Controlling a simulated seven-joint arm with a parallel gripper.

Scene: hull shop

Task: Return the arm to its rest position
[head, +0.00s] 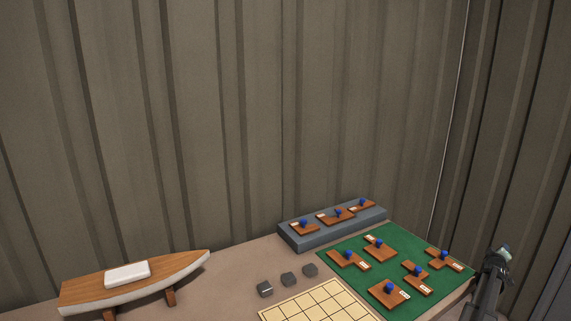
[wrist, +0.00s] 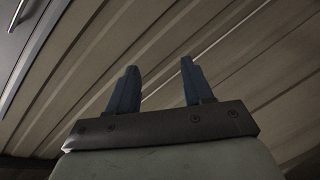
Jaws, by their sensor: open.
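My gripper (wrist: 159,64) shows in the wrist view with its two blue fingers apart. Nothing is between them, and behind them is only ribbed wall. In the head view a dark part of my arm (head: 490,278) stands at the right, beside the table's right edge. I cannot make out the fingers there.
A green mat (head: 399,261) and a grey raised block (head: 296,244) carry wooden pieces with blue knobs. Ribbed walls (head: 250,110) enclose the table.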

